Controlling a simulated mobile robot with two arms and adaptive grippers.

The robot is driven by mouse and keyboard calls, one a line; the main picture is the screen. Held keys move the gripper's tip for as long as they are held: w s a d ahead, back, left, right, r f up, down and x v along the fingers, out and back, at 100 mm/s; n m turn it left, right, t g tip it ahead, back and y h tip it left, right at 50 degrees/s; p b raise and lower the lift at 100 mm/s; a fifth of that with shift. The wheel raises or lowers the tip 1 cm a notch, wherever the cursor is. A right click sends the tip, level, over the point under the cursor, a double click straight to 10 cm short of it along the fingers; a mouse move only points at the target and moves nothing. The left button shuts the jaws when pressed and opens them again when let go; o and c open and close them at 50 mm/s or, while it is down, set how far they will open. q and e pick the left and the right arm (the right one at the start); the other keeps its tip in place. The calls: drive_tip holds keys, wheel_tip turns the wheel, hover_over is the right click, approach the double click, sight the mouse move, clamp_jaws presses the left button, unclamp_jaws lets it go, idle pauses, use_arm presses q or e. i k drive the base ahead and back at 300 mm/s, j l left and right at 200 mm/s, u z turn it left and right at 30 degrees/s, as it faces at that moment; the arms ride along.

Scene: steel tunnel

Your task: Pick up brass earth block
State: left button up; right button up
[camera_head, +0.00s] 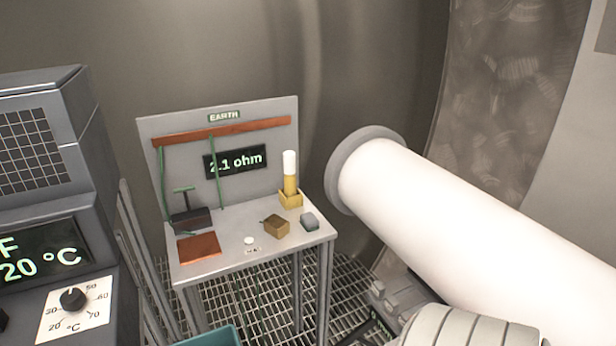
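The brass earth block (277,228) is a small brownish-gold block. It sits on the grey top of the earth bench (228,262), right of the middle and near the front edge. A small dark lug shows at its left side. It stands apart from the small grey block to its right and the yellow holder behind it. Nothing is holding it. Neither of my grippers shows in this view.
The bench also holds a copper plate (199,248), a black box with a green handle (191,219), a yellow holder (291,199) and a grey block (310,222). A control cabinet (88,145) stands left.

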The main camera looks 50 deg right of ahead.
sight(277, 227)
drive_tip(key=z, duration=1.5)
